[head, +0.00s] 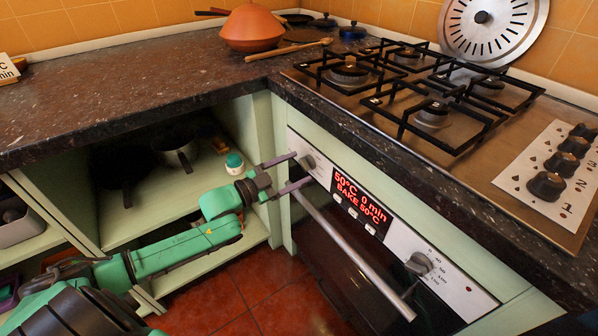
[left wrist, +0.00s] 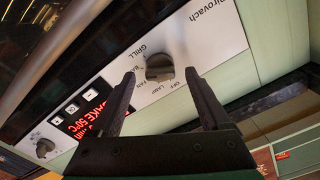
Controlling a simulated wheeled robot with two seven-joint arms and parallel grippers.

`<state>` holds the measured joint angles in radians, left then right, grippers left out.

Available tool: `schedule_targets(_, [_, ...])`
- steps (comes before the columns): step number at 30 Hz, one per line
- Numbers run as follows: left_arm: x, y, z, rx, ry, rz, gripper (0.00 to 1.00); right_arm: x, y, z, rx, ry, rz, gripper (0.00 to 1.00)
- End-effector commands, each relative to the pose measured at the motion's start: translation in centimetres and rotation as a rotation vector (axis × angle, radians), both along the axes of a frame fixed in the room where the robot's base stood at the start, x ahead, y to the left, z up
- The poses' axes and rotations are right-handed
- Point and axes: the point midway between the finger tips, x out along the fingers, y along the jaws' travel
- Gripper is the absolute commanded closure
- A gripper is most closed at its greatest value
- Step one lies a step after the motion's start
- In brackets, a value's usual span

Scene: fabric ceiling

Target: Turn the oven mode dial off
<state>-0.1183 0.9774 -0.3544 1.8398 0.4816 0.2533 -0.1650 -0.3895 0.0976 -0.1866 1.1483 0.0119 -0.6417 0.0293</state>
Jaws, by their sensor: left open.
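The oven mode dial (head: 308,162) is a grey knob at the left end of the oven's white control panel. In the left wrist view the dial (left wrist: 159,68) has GRILL, BAKE, FAN, LAMP and OFF printed around it. I cannot clearly tell where its pointer stands. The red display (head: 360,200) reads 50°C, 0 min, BAKE 50°C. My left gripper (head: 302,169) is open in front of the panel. In the left wrist view its fingers (left wrist: 160,75) stand on either side of the dial, with gaps visible. My right gripper is not in view.
A long oven handle (head: 350,250) runs below the panel, close to my left gripper. A second dial (head: 418,263) sits at the panel's right end. The counter (head: 130,80) with the gas hob (head: 400,100) overhangs above. An open green cabinet (head: 150,210) lies left.

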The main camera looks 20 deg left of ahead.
Motion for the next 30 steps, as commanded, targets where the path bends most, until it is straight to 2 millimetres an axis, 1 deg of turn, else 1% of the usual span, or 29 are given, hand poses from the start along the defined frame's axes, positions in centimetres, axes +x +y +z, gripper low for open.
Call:
schedule_targets(1, [0.6, -0.3, 0.0, 0.000, -0.003, 0.001, 0.20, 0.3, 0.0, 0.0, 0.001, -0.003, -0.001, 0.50])
schedule_targets(4, [1.2, -0.7, 0.1, -0.001, -0.002, -0.001, 0.20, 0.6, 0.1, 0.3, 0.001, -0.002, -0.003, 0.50])
schedule_targets(11, [1.3, -0.8, 0.1, 0.000, 0.000, -0.001, 0.20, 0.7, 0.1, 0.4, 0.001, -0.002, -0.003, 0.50])
schedule_targets(12, [1.3, -0.8, 0.1, 0.000, 0.000, -0.001, 0.24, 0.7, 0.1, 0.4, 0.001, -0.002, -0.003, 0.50])
schedule_targets(14, [1.3, -0.8, 0.1, 0.000, 0.000, -0.001, 0.47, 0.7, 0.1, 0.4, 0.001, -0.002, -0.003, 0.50])
schedule_targets(15, [1.3, -0.8, 0.1, 0.000, 0.000, -0.001, 0.62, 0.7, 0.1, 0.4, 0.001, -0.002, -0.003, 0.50])
schedule_targets(17, [1.3, -0.8, 0.1, 0.000, 0.000, -0.001, 0.85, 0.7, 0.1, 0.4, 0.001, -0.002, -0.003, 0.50])
schedule_targets(18, [1.3, -0.8, 0.1, 0.000, 0.000, -0.001, 1.00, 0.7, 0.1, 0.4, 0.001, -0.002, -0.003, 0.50])
schedule_targets(27, [1.2, -0.8, 0.2, -0.021, 0.012, -0.001, 1.00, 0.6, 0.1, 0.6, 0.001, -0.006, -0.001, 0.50])
schedule_targets(29, [1.2, -0.8, 0.2, -0.035, 0.021, -0.001, 1.00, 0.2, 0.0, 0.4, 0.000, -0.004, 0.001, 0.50])
schedule_targets(30, [1.3, -0.8, 0.2, -0.047, 0.028, -0.001, 1.00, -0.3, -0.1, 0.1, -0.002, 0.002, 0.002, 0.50])
